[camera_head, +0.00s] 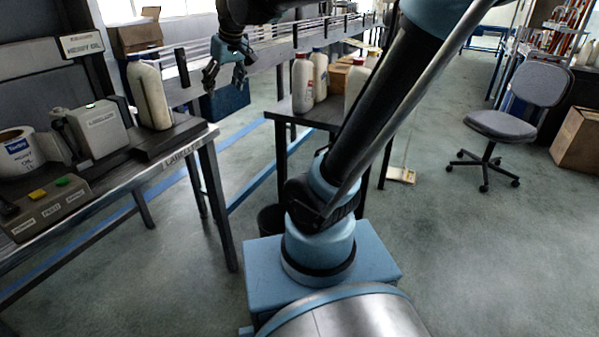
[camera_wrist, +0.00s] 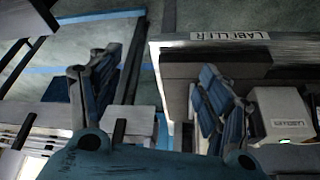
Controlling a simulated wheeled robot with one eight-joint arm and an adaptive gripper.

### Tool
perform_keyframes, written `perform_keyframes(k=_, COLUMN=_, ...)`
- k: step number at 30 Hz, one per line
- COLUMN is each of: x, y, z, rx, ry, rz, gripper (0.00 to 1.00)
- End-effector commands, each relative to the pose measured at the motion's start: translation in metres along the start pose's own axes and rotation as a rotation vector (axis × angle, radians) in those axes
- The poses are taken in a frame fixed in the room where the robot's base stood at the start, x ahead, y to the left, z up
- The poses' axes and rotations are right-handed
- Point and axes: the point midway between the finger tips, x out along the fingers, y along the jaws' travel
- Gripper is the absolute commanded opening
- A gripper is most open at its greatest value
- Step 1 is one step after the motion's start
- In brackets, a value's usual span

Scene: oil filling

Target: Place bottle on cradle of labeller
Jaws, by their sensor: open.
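A white bottle (camera_head: 150,95) stands on the dark platform (camera_head: 172,136) at the right end of the labeller bench, beside the grey labeller (camera_head: 98,129). It leans slightly in the picture; I cannot tell whether it is truly tilted. My gripper (camera_head: 225,84) is open and empty, to the right of the bottle and apart from it. In the wrist view, my spread fingers (camera_wrist: 158,65) have the labeller bench edge (camera_wrist: 290,50) and the labeller (camera_wrist: 281,115) behind the right finger. I cannot make out the bottle in that view.
Several bottles, including one at the front (camera_head: 302,83), stand on a dark table (camera_head: 325,112) right of my gripper. A label roll (camera_head: 17,150) and a button box (camera_head: 45,207) are on the labeller bench (camera_head: 150,175). A blue crate (camera_head: 229,102) is behind my gripper. A chair (camera_head: 505,122) stands at right.

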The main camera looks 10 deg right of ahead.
Motion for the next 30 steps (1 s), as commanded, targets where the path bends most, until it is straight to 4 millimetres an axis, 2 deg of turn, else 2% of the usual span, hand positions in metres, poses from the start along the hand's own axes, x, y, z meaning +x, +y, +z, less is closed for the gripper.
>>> perform_keyframes(k=1, x=0.004, y=0.014, z=0.028, rx=0.039, ry=-0.016, rz=0.017, gripper=0.71)
perform_keyframes(k=3, x=0.010, y=0.029, z=0.065, rx=0.090, ry=-0.041, rz=0.039, gripper=0.71)
perform_keyframes(k=5, x=0.015, y=0.040, z=0.097, rx=0.133, ry=-0.061, rz=0.056, gripper=0.71)
perform_keyframes(k=9, x=0.031, y=0.058, z=0.171, rx=0.234, ry=-0.109, rz=0.094, gripper=0.71)
perform_keyframes(k=15, x=0.059, y=0.067, z=0.269, rx=0.376, ry=-0.173, rz=0.141, gripper=0.71)
perform_keyframes(k=18, x=0.071, y=0.067, z=0.305, rx=0.428, ry=-0.198, rz=0.157, gripper=0.71)
perform_keyframes(k=21, x=0.081, y=0.063, z=0.326, rx=0.463, ry=-0.213, rz=0.167, gripper=0.71)
perform_keyframes(k=24, x=0.085, y=0.062, z=0.337, rx=0.479, ry=-0.222, rz=0.172, gripper=0.71)
perform_keyframes(k=30, x=0.086, y=0.061, z=0.340, rx=0.484, ry=-0.224, rz=0.173, gripper=0.71)
